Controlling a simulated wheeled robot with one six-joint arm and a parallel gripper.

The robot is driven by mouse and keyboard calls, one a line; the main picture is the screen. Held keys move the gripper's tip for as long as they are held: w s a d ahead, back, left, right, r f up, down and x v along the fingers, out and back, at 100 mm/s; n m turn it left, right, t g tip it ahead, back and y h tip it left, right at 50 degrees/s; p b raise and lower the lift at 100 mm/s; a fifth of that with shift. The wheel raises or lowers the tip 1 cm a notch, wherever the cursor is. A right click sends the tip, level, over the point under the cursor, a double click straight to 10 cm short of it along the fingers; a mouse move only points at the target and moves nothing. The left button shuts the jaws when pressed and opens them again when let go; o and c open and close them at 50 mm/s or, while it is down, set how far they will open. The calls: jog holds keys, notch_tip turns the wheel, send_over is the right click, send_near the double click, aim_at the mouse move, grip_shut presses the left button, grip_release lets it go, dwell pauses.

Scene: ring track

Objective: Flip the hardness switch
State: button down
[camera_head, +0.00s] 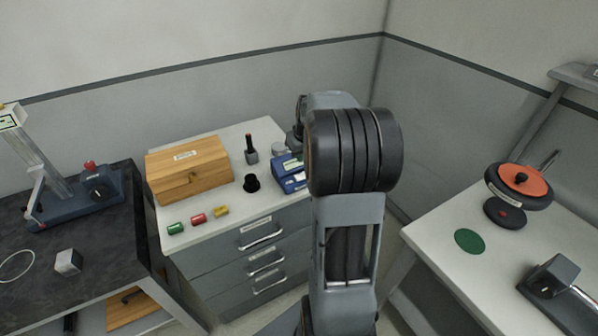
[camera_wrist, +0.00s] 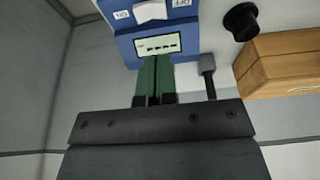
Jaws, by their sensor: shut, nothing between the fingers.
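The blue device (camera_head: 290,175) stands on the grey drawer cabinet's white top, partly hidden behind my arm in the head view. In the wrist view the blue device (camera_wrist: 209,28) shows a lit display (camera_wrist: 158,45) with dark marks. Beyond the display is a white switch-like part (camera_wrist: 150,12) between two small white labels, cut by the frame's top edge. My gripper (camera_wrist: 154,58) is shut and empty, its green fingers side by side. The fingertips overlap the display's lower edge in the picture; I cannot tell whether they touch.
A wooden box (camera_head: 188,168), a dark upright tool (camera_head: 251,150) and a black cup (camera_head: 252,183) stand left of the device. Green, red and yellow pieces lie along the cabinet's front. A dark bench is at left, a white table at right.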

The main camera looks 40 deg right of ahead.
aim_at(298, 176)
jog(key=x, duration=0.6)
jog(key=shift+s+f+p, duration=0.2)
jog(key=shift+f+p, duration=0.1)
jog(key=shift+f, duration=1)
